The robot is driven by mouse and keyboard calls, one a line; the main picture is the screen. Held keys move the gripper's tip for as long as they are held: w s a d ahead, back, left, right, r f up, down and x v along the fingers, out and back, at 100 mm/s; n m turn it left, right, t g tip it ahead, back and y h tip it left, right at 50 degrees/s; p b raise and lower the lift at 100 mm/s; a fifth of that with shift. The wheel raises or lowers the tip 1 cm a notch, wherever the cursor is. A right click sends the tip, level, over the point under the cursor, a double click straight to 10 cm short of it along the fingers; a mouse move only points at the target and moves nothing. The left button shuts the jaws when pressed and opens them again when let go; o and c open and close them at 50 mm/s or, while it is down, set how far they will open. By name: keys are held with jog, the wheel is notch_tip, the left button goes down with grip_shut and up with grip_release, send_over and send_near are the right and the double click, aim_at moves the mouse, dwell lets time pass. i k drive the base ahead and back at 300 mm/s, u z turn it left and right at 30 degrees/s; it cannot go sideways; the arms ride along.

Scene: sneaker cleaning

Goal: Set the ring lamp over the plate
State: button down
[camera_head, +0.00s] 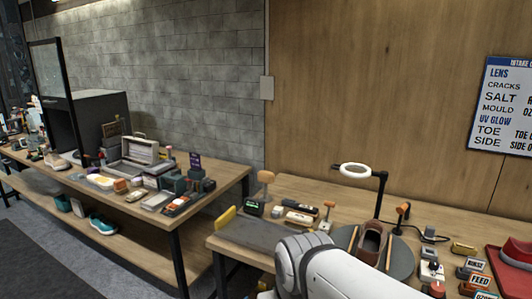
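The ring lamp (355,170) has a white ring on a dark bent stand (379,192), at the back of the right-hand wooden table. Its ring hangs to the left of the stand, in the air above the table's back part. A round grey plate (404,262) lies on the table in front of the stand. A brown shoe (371,246) is on the plate. In the picture, the ring shows above and left of the shoe. My white arm covers the plate's front part. My gripper is not visible.
The right-hand table (290,184) holds brushes, small boxes and a grey mat (250,234). Labelled blocks (476,265) and a red tray (515,256) stand right. A crowded second table (228,178) stands left. A wooden wall (380,80) is close behind the lamp.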

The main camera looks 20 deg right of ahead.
aim_at(383, 175)
jog(key=u, duration=0.2)
jog(key=i, duration=0.8)
jog(key=z, duration=0.5)
jog(key=i, duration=0.7)
jog(key=z, duration=0.6)
